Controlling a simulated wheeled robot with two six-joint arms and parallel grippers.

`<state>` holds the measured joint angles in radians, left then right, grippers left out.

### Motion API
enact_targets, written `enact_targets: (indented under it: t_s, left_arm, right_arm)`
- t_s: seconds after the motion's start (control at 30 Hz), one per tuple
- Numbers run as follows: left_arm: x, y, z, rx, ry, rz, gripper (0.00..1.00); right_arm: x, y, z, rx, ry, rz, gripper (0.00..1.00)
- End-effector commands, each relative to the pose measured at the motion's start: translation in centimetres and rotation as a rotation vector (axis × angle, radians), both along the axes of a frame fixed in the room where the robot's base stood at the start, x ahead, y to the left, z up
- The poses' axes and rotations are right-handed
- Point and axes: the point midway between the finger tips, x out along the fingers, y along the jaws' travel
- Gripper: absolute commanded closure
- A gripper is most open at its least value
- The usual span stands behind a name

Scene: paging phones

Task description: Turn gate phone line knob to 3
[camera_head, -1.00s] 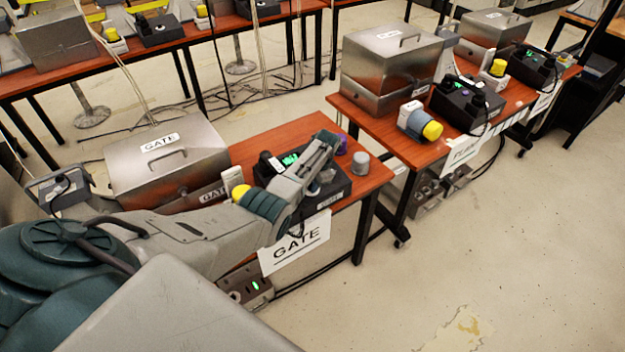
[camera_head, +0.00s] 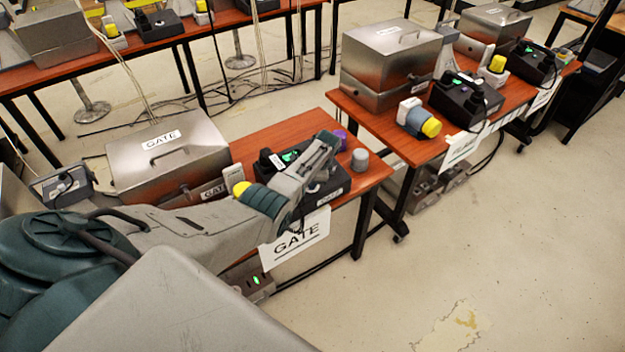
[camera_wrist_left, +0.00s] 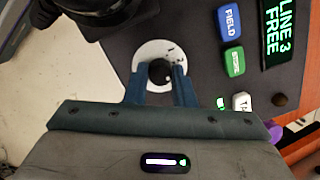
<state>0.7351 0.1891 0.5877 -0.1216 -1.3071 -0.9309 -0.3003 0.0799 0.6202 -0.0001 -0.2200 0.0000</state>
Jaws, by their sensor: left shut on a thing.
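The gate phone (camera_head: 330,185) is a black unit on the red-brown table, mostly behind my left gripper (camera_wrist_left: 160,82) in the head view. In the left wrist view its line knob (camera_wrist_left: 158,72) is a dark round knob on a white dial (camera_wrist_left: 146,52). My two left fingers are closed around the knob; the dial's small marks are only partly visible and I cannot read the pointer. The phone's screen (camera_wrist_left: 283,30) reads "LINE 3 FREE". My right gripper is not in view.
Blue FIELD (camera_wrist_left: 229,21) and green STORE (camera_wrist_left: 233,62) buttons sit beside the knob. A metal GATE box (camera_head: 165,160) stands left of the phone, and a grey knob-like piece (camera_head: 360,159) to its right. Another table (camera_head: 375,122) holds similar phones. Open floor lies at right.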

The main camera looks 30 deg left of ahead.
Motion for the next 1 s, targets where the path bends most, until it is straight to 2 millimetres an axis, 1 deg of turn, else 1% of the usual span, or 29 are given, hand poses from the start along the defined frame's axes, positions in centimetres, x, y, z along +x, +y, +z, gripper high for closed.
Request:
enact_targets:
  t_s: [0.13, 0.17, 0.2, 0.27, 0.53, 0.67, 0.77, 1.0]
  left_arm:
    - [0.2, 0.0, 0.2, 0.001, -0.006, -0.001, 1.00]
    - [0.2, 0.0, 0.2, 0.001, -0.006, -0.001, 0.74]
    - [0.2, 0.0, 0.2, 0.001, -0.006, -0.001, 0.66]
    - [0.2, 0.0, 0.2, 0.001, -0.004, 0.000, 0.56]
    - [0.1, 0.0, 0.1, 0.000, -0.002, 0.001, 0.56]
    - [0.1, -0.1, 0.7, 0.000, -0.002, 0.001, 0.56]
    - [0.1, -0.4, 1.7, 0.001, -0.004, 0.000, 0.56]
    - [0.1, -1.5, 5.5, 0.000, -0.005, -0.001, 0.56]
  right_arm:
    - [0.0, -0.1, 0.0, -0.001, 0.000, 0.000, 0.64]
    - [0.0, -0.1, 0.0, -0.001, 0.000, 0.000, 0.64]
    - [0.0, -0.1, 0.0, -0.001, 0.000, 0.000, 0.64]
    - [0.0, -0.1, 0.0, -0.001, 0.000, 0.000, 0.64]
    - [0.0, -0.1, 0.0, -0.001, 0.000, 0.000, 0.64]
    - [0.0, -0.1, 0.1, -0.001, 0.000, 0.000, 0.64]
    - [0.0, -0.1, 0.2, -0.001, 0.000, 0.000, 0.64]
    - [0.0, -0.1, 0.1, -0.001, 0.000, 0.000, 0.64]
